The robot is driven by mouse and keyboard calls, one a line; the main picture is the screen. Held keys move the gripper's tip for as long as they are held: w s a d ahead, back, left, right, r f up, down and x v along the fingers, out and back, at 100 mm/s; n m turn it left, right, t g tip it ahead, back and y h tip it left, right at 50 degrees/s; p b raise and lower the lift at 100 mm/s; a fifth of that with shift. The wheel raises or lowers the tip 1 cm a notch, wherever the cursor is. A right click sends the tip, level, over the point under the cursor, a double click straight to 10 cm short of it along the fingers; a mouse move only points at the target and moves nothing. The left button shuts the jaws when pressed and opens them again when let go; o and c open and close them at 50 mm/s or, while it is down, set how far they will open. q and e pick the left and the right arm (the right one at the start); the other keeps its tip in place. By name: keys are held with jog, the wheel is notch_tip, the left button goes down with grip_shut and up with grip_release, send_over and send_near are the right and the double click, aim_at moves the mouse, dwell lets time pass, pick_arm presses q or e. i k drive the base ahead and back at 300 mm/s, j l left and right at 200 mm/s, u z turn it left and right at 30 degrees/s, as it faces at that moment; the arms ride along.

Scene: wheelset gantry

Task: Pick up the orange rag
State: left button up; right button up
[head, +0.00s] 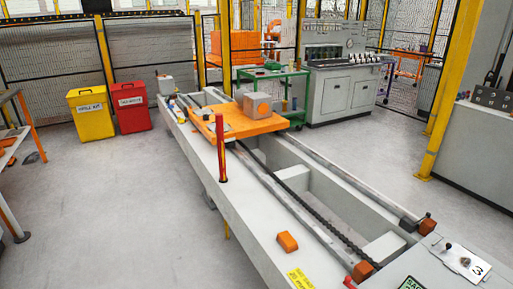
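I cannot tell for certain which thing is the orange rag. A small orange lump (287,242) lies on the pale near-left beam of the long track frame (220,180), and it may be the rag. Two more small orange pieces sit at the near ends of the rails, one at the lower middle (362,271) and one further right (427,226); they look like end blocks. Neither of my grippers is in view, and nothing touches the orange lump.
An orange platform (228,127) carrying a grey box (257,105) stands on the track. A red post (221,150) rises from the near beam. Yellow (91,115) and red (131,108) bins stand at the left. The floor left of the track is mostly clear.

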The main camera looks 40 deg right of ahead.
aim_at(287, 242)
jog(key=i+l, duration=0.15)
jog(key=i, duration=0.85)
jog(key=i+l, duration=0.15)
jog(key=i, duration=0.9)
jog(key=i+z, duration=0.15)
jog(key=z, duration=0.25)
jog(key=i+z, duration=0.15)
jog(key=z, duration=0.25)
jog(key=i+j+z, duration=0.15)
jog(key=z, duration=0.25)
jog(key=i+j+z, duration=0.1)
jog(key=z, duration=0.25)
